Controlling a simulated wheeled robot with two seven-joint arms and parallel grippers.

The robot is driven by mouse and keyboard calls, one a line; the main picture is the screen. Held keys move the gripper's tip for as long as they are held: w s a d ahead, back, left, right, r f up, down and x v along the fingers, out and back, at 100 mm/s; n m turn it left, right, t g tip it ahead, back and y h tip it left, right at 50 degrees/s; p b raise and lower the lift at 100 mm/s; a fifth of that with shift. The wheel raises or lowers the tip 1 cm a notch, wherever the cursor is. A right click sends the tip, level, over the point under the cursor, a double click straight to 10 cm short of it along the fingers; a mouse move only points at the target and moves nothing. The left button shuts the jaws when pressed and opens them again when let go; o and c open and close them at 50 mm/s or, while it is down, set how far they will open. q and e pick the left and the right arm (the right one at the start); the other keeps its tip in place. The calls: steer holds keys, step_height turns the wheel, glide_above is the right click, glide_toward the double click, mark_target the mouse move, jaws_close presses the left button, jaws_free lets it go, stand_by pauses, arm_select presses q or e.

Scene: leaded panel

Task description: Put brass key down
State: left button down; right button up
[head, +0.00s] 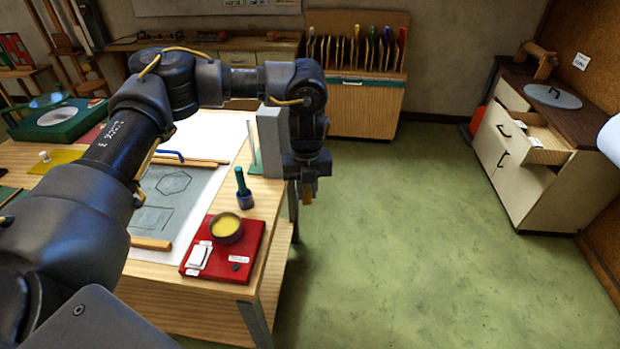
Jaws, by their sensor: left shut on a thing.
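My left gripper (308,194) hangs pointing down just past the right edge of the workbench (262,262), over the green floor. It is shut on a small brass-coloured thing, taken as the brass key, of which only a little shows at the fingertips. The key's shape is mostly hidden by the fingers.
A cabinet (520,170) with an open drawer (540,146) stands right. The floor between is clear.

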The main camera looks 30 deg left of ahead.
arm_select(q)
steer(key=s+d+f+n+b, duration=0.1)
steer(key=s+d+f+n, duration=0.2)
steer(key=s+f+n, duration=1.1)
steer(key=f+n, duration=0.1)
steer(key=n, duration=0.8)
steer(key=shift+d, duration=0.4)
